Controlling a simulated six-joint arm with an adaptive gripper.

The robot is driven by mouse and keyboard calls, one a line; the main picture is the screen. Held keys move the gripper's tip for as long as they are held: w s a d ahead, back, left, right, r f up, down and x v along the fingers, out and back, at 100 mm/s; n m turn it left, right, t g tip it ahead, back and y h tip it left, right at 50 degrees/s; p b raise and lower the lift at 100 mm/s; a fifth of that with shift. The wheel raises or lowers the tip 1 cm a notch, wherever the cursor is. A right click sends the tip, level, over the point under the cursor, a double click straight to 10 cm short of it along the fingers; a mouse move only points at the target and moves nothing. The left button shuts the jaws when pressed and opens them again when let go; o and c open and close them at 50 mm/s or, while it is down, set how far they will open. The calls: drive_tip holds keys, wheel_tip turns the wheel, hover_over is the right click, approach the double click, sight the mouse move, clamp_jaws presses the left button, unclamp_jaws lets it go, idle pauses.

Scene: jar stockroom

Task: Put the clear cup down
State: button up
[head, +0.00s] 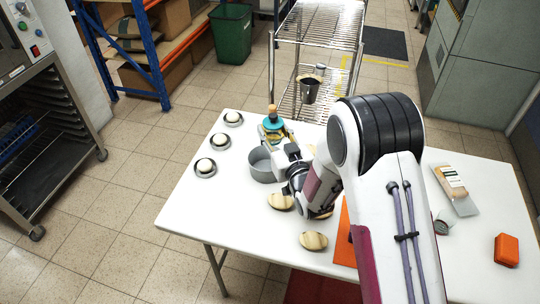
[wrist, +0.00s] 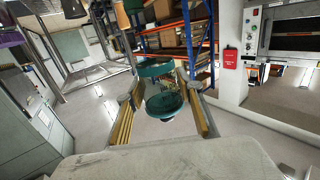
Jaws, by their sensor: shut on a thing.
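My gripper (head: 276,138) reaches over the far left part of the white table, fingers pointing away from me. In the wrist view its two yellowish fingers (wrist: 163,98) stand either side of a see-through cup with teal surfaces at top and bottom, which I take as the clear cup (wrist: 165,104). The shelves show through its middle.
Several white round things in small dishes (head: 219,143) line the left edge. Tan oval pieces (head: 313,241) lie nearer. An orange block (head: 507,249) and a package (head: 455,190) lie right. The table's near-left corner (head: 190,215) is bare.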

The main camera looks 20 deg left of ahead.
sight(273, 144)
drive_tip(key=shift+f, duration=2.65)
drive_tip(key=shift+f, duration=0.1)
drive_tip(key=shift+f, duration=2)
drive_tip(key=shift+f, duration=0.6)
drive_tip(key=o, duration=1)
drive_tip(key=shift+r, duration=0.2)
drive_tip(key=shift+r+v, duration=0.15)
drive_tip(key=shift+v, duration=2.85)
drive_tip(key=shift+r+v, duration=0.2)
drive_tip(key=shift+v, duration=2.85)
